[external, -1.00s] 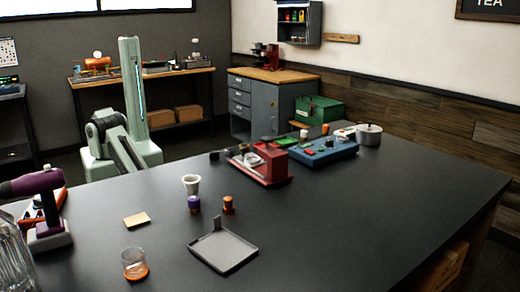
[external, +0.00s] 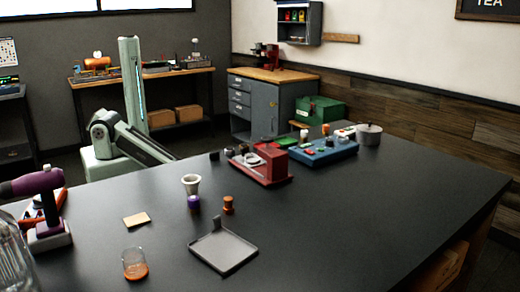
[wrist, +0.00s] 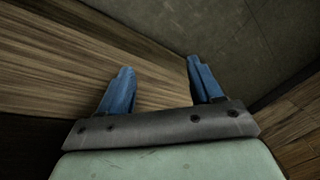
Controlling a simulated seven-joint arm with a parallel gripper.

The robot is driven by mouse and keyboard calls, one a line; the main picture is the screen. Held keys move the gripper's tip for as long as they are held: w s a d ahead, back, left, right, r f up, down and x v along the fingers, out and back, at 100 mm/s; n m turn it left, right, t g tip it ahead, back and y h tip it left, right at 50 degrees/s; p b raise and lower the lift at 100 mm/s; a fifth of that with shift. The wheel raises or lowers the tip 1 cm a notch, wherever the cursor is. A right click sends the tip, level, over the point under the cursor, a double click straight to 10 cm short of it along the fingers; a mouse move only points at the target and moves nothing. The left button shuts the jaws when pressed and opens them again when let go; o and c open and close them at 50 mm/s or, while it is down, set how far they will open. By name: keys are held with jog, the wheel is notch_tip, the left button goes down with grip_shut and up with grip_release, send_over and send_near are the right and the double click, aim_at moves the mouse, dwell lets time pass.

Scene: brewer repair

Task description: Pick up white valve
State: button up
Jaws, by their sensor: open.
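I cannot single out the white valve for certain. In the external view a small white piece (external: 303,134) stands behind the blue tray, and another white piece (external: 345,132) lies near its right end; both are too small to identify. My gripper (wrist: 160,68) shows in the wrist view with two blue fingers spread apart and nothing between them. In the external view my forearm slopes down to the right at the table's far left edge, and the gripper itself is not visible there. The wrist view shows only wood boards and a grey surface, no valve.
The dark table (external: 330,215) has a red unit (external: 272,166) beside a blue tray (external: 328,153), and a lidded pot (external: 369,133) at the far right. A dripper (external: 191,184), an orange piece (external: 228,205), a grey tray (external: 224,252) and a glass (external: 134,263) stand nearer. The table's right front is clear.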

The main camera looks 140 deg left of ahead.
jog(key=w+a+r+n+y, duration=0.25)
jog(key=a+r+n, duration=0.25)
jog(key=a+r, duration=0.9)
jog(key=w+a+r+n+y, duration=0.1)
jog(key=a+r+n+y, duration=0.35)
jog(key=a+r, duration=0.95)
jog(key=s+a+r+n+y, duration=0.15)
jog(key=a+r+n, duration=0.25)
jog(key=a+r, duration=0.5)
jog(key=s+a+r+n, duration=0.3)
jog(key=a+r, duration=0.3)
jog(key=r, duration=0.6)
jog(key=s+a+r+n, duration=0.2)
jog(key=a+r+n, duration=0.2)
jog(key=a+r, duration=0.5)
notch_tip(320, 180, up, 10)
jog(key=m+h, duration=1.1)
jog(key=m, duration=0.1)
send_over(304, 131)
notch_tip(304, 131, down, 8)
jog(key=shift+s+a+r, duration=0.1)
jog(key=shift+s+a, duration=0.05)
jog(key=shift+f, duration=2.75)
